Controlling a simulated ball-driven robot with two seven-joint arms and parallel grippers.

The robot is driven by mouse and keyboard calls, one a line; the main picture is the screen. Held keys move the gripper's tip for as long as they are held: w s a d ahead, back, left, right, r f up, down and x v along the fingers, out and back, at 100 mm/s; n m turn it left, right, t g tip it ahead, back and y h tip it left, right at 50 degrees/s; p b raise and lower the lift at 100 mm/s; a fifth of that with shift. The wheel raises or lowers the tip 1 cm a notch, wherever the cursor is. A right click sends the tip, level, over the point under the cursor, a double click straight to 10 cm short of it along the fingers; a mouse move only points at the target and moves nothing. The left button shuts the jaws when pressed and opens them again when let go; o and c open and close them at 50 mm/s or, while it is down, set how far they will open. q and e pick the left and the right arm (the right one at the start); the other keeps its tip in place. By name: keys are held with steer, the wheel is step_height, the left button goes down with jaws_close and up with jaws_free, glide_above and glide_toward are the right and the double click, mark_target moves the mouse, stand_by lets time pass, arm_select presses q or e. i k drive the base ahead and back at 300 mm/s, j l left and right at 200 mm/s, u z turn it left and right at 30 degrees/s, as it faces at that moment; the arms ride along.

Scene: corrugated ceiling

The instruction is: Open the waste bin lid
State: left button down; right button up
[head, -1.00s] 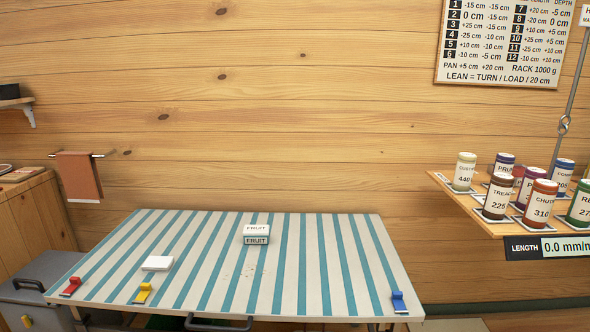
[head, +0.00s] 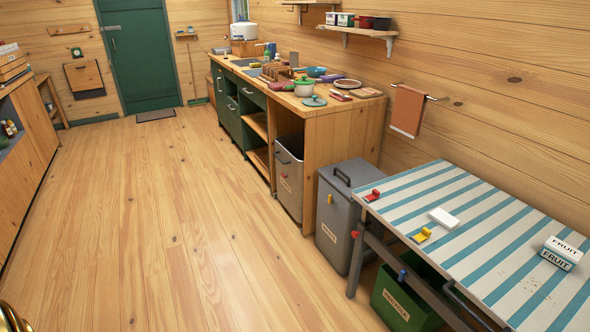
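A grey bin (head: 345,228) with a flat lid (head: 350,174) stands on the floor between the wooden counter and the striped table. Its lid is shut and has a black handle (head: 341,176) on top. A small yellow catch or tab shows on its front, above a pale label too small to read surely. Neither of my grippers is in view.
The striped table (head: 480,215) holds red, yellow and white items and a FRUIT box (head: 561,253). A green bin (head: 400,300) is under it. The wooden counter (head: 322,108) runs back towards a green door (head: 138,60). The floor at left is clear.

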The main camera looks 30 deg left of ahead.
mark_target(357, 173)
steer(key=u, duration=0.55)
steer(key=z, duration=0.35)
steer(key=i+j+z, duration=0.4)
steer(key=j+z, duration=0.15)
steer(key=i+j+z, duration=0.15)
steer(key=j+z, duration=0.15)
steer(key=j, duration=0.1)
